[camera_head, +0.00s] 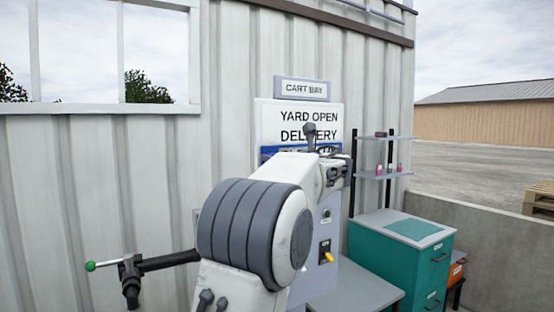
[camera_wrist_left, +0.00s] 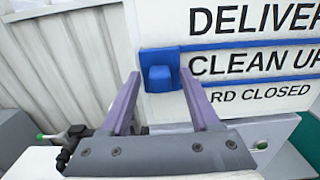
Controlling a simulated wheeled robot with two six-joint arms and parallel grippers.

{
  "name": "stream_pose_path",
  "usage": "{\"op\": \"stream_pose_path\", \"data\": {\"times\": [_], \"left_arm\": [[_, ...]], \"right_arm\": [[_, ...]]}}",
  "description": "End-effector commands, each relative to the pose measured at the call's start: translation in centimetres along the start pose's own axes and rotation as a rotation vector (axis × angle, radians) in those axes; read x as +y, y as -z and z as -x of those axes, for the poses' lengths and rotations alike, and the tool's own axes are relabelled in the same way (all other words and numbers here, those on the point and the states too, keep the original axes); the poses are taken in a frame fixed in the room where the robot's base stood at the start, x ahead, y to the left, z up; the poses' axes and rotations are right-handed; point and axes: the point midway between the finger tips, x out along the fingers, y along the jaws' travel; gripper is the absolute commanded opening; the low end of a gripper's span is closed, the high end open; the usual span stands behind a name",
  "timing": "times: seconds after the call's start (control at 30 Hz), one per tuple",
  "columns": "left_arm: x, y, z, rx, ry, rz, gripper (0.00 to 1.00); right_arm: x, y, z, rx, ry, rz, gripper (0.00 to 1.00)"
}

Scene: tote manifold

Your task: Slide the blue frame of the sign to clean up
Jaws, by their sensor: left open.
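The white sign (camera_head: 298,112) hangs on the ribbed wall, and its rows YARD OPEN and DELIVERY show in the head view. In the left wrist view, the blue frame (camera_wrist_left: 250,44) has one bar above and one below the CLEAN UP row. Its blue handle block (camera_wrist_left: 160,74) sticks out at the left end. My left gripper (camera_wrist_left: 160,76) is open, with its purple fingers either side of the handle in the picture; I cannot tell how far they reach around it. In the head view my left arm hides most of the frame (camera_head: 268,151). My right gripper is not in view.
A CART BAY plate (camera_head: 302,89) is above the sign. A panel with a yellow switch (camera_head: 329,257) is below it. A grey table (camera_head: 358,288), a teal cabinet (camera_head: 392,250) and shelves (camera_head: 384,174) stand to the right. A black bar ends in a green knob (camera_head: 90,266) at left.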

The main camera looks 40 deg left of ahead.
Motion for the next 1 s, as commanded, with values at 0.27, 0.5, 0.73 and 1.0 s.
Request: {"op": "stream_pose_path", "data": {"times": [0.27,0.5,0.73,1.0], "left_arm": [[-0.2,0.3,4.1,0.000,0.006,0.002,0.62],[-0.1,0.2,8.5,0.000,0.006,0.000,0.62],[-0.1,0.1,10.4,0.001,0.002,0.000,0.62],[-0.1,0.0,10.4,0.001,0.001,0.000,0.62]], "right_arm": [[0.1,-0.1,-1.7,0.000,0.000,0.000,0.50],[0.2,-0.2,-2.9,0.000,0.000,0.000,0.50],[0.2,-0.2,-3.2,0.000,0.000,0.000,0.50],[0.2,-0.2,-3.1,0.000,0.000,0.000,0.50]]}}
